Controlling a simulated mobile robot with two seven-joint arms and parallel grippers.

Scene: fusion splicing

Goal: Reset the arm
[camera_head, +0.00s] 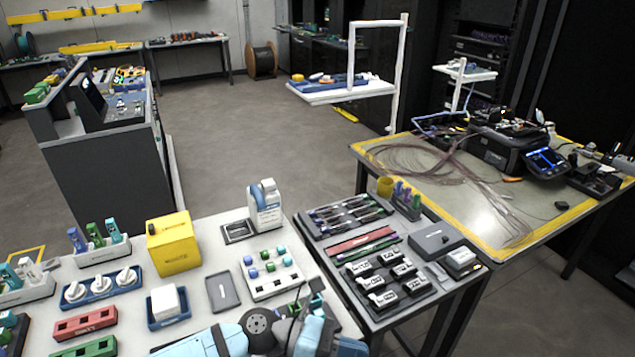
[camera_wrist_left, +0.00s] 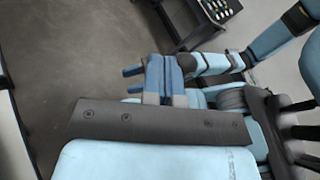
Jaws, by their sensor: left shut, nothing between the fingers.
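My left gripper (camera_wrist_left: 164,60) shows in the left wrist view. Its two blue fingers stand side by side, shut and empty, above a dark bar with screws. Two small blue prongs (camera_wrist_left: 131,79) stick out to the left behind the fingers; I cannot tell whether they belong to my right gripper. Light blue links of mine with dark bands fill the right side of that view. In the head view, light blue and grey links of mine (camera_head: 262,335) cover the bottom centre, over the table's front edge. I make out no fingertips there.
A white table (camera_head: 215,240) holds a yellow box (camera_head: 173,243), a bottle (camera_head: 264,205) and trays of small parts. A darker tool table (camera_head: 440,310) adjoins it on the right. Behind stands a yellow-edged table (camera_head: 455,205) with a black splicer (camera_head: 502,148) and loose fibres. Open floor lies beyond.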

